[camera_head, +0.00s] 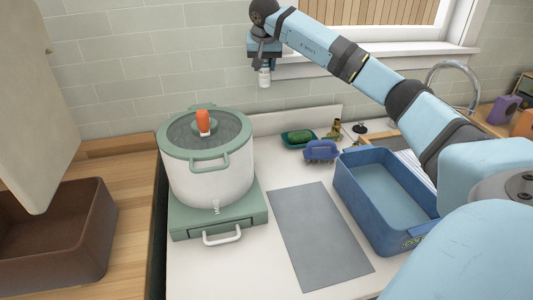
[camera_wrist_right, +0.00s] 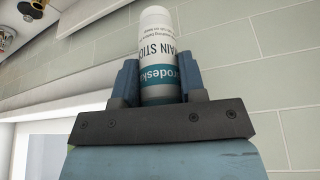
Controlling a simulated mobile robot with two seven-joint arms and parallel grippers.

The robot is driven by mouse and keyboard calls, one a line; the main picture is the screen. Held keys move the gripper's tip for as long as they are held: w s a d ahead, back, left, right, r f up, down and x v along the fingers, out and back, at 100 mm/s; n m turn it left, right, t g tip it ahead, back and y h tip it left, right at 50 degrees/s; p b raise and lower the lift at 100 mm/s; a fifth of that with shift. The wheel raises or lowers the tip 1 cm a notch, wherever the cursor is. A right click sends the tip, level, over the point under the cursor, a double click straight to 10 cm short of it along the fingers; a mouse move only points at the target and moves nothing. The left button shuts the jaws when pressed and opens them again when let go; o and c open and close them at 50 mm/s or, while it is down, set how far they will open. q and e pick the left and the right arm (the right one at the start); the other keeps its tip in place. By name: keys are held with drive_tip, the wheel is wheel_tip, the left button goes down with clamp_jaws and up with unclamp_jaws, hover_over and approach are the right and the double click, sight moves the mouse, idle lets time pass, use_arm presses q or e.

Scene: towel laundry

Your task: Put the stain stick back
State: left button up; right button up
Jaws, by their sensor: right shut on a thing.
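The stain stick (camera_head: 264,76) is a small white cylinder with a teal band. My right gripper (camera_head: 264,66) is shut on it and holds it up in the air in front of the tiled wall, left of the window. In the right wrist view the stain stick (camera_wrist_right: 158,55) sits between the two blue fingers of the right gripper (camera_wrist_right: 160,85), and part of its label can be read. My left gripper is not in view.
A pot (camera_head: 208,180) with a green lid and orange knob stands on a green base with a drawer. A blue basin (camera_head: 352,190), grey mat (camera_head: 318,240), purple brush (camera_head: 321,151) and green dish (camera_head: 290,141) are on the white counter. A brown bin (camera_head: 95,245) is at left.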

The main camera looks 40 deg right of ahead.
drive_tip(key=shift+s+a+f+b, duration=0.15)
drive_tip(key=shift+f+b, duration=0.25)
drive_tip(key=shift+f, duration=0.55)
drive_tip(key=shift+s+a+r, duration=0.15)
drive_tip(key=shift+s+a, duration=0.05)
drive_tip(key=shift+a, duration=0.1)
drive_tip(key=shift+s+a+b, duration=0.15)
drive_tip(key=shift+a+b, duration=0.05)
drive_tip(key=shift+b, duration=0.15)
drive_tip(key=shift+d+f+b, duration=0.2)
drive_tip(key=shift+f+b, duration=0.3)
drive_tip(key=shift+f, duration=9.6)
drive_tip(key=shift+f, duration=0.15)
drive_tip(key=o, duration=0.9)
